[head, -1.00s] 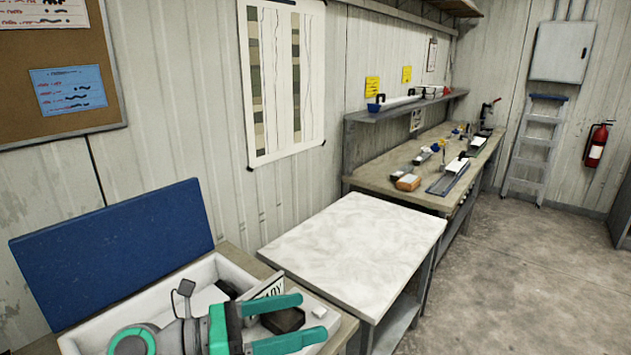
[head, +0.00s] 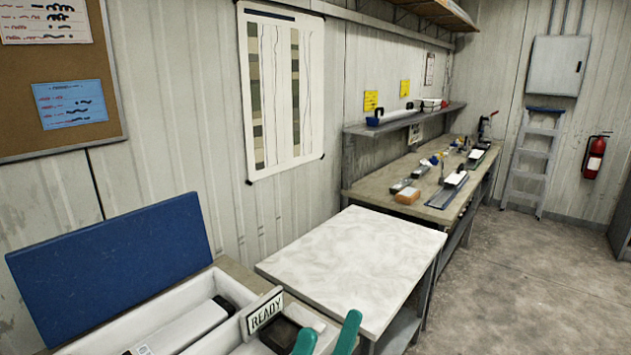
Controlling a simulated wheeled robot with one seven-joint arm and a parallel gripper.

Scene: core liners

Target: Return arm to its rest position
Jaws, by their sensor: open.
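My gripper (head: 328,338) shows only as two green fingertips at the bottom edge of the head view. The fingers are apart with nothing seen between them. They are in front of the right end of an open white-lined case, near its dark block (head: 281,335). The rest of my arm is out of view.
A workbench (head: 385,201) with tools runs along the wall. Open floor lies at right.

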